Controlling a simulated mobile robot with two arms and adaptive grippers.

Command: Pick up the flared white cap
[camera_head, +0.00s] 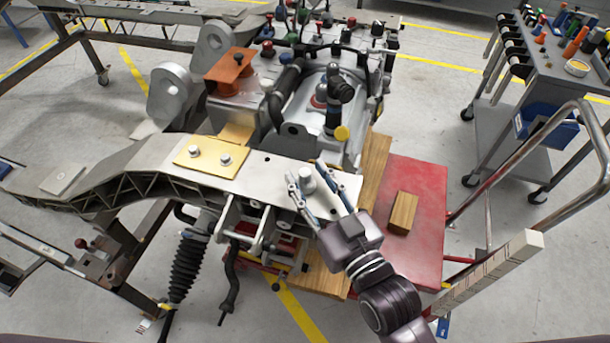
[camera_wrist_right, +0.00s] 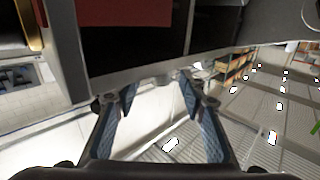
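A small whitish cap (camera_head: 306,181) stands on the silver chassis rail in the head view, near the rail's right end. Its flare is hard to make out at this size. My right gripper (camera_head: 306,172) comes in from the lower right with its fingers spread, one on each side of the cap. A gap seems to remain between the fingers and the cap. In the right wrist view the two blue-padded fingers (camera_wrist_right: 155,95) are apart, and I cannot make out the cap clearly between them. My left gripper is not in view.
A yellow plate (camera_head: 205,168) with two bolts lies on the rail to the left. The large engine assembly rises behind. A wooden block (camera_head: 403,213) rests on a red surface (camera_head: 425,180) at right. A tool cart (camera_head: 570,75) stands at the far right.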

